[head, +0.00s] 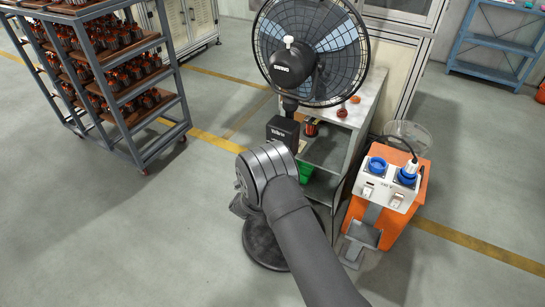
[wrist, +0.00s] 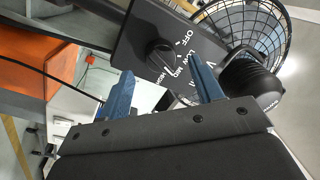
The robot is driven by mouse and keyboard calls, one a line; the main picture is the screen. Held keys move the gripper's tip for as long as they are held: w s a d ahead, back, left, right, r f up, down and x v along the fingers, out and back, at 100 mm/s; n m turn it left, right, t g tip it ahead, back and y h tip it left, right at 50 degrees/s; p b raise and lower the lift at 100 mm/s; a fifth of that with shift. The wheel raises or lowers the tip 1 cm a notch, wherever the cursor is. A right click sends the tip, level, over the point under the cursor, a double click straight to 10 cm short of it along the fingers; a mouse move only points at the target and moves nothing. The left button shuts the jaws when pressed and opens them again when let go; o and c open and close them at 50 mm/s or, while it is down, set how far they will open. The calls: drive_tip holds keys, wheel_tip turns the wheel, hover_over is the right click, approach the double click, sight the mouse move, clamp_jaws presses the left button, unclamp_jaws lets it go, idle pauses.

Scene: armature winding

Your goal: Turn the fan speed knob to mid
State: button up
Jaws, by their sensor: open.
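The black fan (head: 312,50) stands on a round base, with its dark control box (head: 283,131) partly above my arm in the head view. In the wrist view the black control panel (wrist: 130,40) carries a round black speed knob (wrist: 160,54) with white labels OFF, LOW, MID and HIGH around its right side. I cannot tell for sure which label the knob points to. My gripper (wrist: 161,65) is open, its two blue fingers apart. The knob shows between and just beyond the fingertips, and nothing is held. In the head view my wrist hides the fingers.
An orange stand (head: 408,185) with a white blue-socketed box is right of the fan. A grey workbench (head: 340,150) stands behind it. A rack (head: 150,95) of copper-wound parts is at left. Floor between rack and fan is clear.

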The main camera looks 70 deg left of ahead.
drive_tip(key=v, duration=1.4)
drive_tip(key=shift+d, duration=0.1)
drive_tip(key=f+x, duration=0.1)
drive_tip(key=x, duration=1.6)
drive_tip(key=shift+r, duration=0.55)
drive_tip(key=v, duration=1.7)
drive_tip(key=f+x, duration=0.1)
drive_tip(key=x, duration=1.7)
drive_tip(key=s+d+r+n, duration=0.1)
drive_tip(key=s+d+n, duration=0.5)
drive_tip(key=d+n, duration=0.2)
drive_tip(key=shift+s+g, duration=0.3)
drive_tip(key=shift+s, duration=0.1)
